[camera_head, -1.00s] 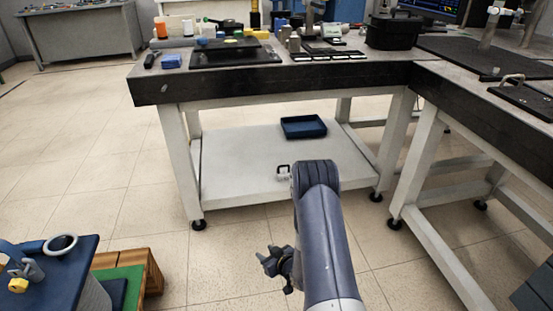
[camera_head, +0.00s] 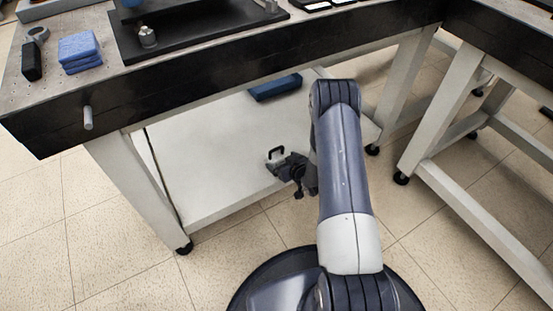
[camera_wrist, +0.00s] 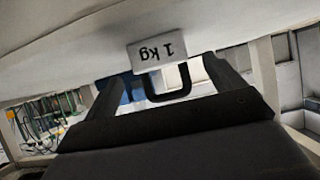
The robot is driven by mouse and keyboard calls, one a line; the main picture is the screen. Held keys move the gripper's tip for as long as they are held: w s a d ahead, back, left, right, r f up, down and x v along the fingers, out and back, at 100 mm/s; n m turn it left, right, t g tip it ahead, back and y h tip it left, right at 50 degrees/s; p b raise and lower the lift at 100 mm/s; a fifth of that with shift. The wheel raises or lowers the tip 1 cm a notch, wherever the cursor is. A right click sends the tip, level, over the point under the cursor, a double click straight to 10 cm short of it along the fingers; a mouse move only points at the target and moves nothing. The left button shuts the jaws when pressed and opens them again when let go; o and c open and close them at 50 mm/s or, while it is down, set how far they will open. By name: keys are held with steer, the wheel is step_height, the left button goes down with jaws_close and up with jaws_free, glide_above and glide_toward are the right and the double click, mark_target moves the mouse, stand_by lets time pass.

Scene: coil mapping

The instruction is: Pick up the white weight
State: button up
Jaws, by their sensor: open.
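The white weight (camera_wrist: 160,53) is a small white block marked "1 kg" with a black handle. It stands on the white lower shelf (camera_head: 215,165) of the workbench, near the shelf's front edge. In the head view the white weight (camera_head: 272,161) is partly hidden by my gripper (camera_head: 280,169), which is close in front of it. In the wrist view, which is upside down, my gripper (camera_wrist: 164,84) is open, with one finger on each side of the handle in the picture. I cannot tell whether the handle is between the fingers in depth.
A dark blue tray (camera_head: 275,87) lies farther back on the shelf. The thick black-edged benchtop (camera_head: 235,75) overhangs the shelf. Blue sponges (camera_head: 80,52) lie on top. A bench leg (camera_head: 140,190) stands at left. Open tiled floor lies in front.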

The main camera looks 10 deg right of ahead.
mark_target(277, 156)
steer(key=b+x, duration=0.2)
steer(key=x, duration=0.3)
steer(key=shift+w+a+r, duration=0.1)
steer(key=shift+w+r, duration=0.05)
steer(key=shift+w, duration=0.05)
steer(key=shift+c, duration=0.2)
steer(key=c, duration=1.8)
steer(key=shift+r, duration=0.2)
